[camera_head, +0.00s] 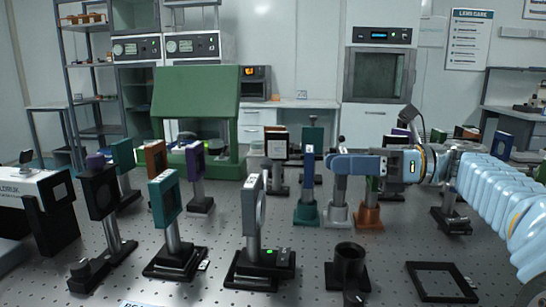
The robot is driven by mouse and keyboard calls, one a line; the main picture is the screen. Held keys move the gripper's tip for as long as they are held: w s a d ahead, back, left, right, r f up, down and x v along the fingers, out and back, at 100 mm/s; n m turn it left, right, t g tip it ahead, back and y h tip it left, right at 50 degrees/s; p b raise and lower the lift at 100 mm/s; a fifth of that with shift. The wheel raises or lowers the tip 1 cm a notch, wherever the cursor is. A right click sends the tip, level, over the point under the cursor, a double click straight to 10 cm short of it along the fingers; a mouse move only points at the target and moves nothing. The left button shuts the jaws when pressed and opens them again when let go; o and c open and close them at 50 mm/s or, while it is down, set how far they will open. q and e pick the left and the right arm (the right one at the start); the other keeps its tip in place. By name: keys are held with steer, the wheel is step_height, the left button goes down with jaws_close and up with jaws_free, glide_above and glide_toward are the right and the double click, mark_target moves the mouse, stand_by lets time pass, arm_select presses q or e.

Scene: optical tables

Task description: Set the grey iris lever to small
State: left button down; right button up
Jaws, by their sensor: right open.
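A grey mount (253,222) with a round opening stands upright on a black base with a green light, front centre. A second grey post (339,194) on a grey base stands behind it to the right, its top partly hidden by my right gripper. I cannot tell which of them carries the grey iris lever; the lever is too small or hidden to make out. My right gripper (336,163) reaches in from the right, pointing left, open, at the top of the second grey post. Whether it touches anything there is unclear. My left gripper is not in view.
A black cup-like holder (350,266) and a flat black frame (441,282) lie in front. Several mounts stand at left.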

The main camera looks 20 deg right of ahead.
mark_target(266, 165)
steer(key=x, duration=1.3)
steer(key=shift+s+a, duration=0.1)
jaws_close()
